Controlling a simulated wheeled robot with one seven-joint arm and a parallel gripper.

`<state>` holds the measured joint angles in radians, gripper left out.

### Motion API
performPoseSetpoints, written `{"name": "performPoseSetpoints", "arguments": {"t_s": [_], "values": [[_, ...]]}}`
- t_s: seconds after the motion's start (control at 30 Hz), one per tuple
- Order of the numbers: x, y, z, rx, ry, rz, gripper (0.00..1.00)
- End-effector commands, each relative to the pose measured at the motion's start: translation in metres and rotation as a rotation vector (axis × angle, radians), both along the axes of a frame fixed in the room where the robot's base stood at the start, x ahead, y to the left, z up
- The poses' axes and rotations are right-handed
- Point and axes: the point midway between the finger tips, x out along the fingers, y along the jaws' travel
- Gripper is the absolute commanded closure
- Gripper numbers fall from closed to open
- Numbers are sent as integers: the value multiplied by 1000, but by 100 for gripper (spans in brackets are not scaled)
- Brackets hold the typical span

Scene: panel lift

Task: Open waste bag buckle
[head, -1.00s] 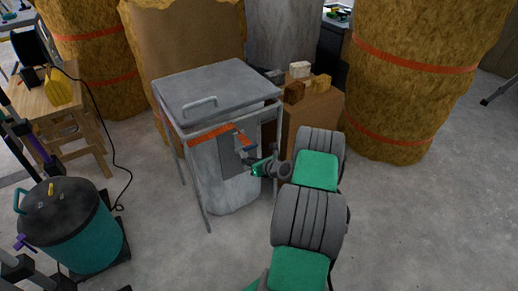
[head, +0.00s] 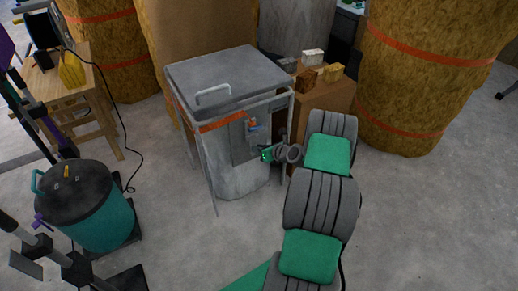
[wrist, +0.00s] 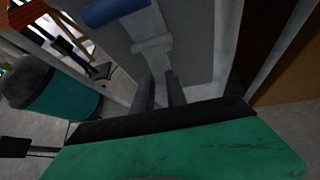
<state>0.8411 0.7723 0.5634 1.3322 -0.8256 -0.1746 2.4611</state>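The waste bag (head: 235,178) is grey and hangs in a metal frame under a closed grey lid (head: 225,78). An orange strap (head: 222,122) runs across its upper front. The buckle (head: 252,128), with small blue and orange parts, sits on a dark grey panel at the bag's front right. My gripper (head: 267,153) is just below and right of the buckle. In the wrist view the buckle's blue bar (wrist: 112,11) and a pale grey piece below it (wrist: 152,44) lie beyond the fingertips. My gripper's fingers (wrist: 160,84) stand a little apart, with nothing clearly held.
A brown box (head: 328,100) with several small blocks on top stands right of the frame. A teal drum (head: 95,215) and a wooden stool (head: 60,88) are at the left. Large straw-coloured bales (head: 410,75) stand behind. The floor at the right is clear.

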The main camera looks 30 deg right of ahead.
Motion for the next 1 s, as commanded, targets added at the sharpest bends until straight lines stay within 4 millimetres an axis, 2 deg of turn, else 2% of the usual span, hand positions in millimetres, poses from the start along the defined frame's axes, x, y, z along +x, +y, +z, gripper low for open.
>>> {"name": "performPoseSetpoints", "arguments": {"t_s": [0.17, 0.5, 0.6, 1.0], "values": [[-4, -2, 4, 0, -1, -2, 83], [-57, -11, 37, -1, 0, -3, 83], [-65, -11, 40, 1, 0, -2, 83], [-65, -10, 42, -7, 1, 7, 83]]}}
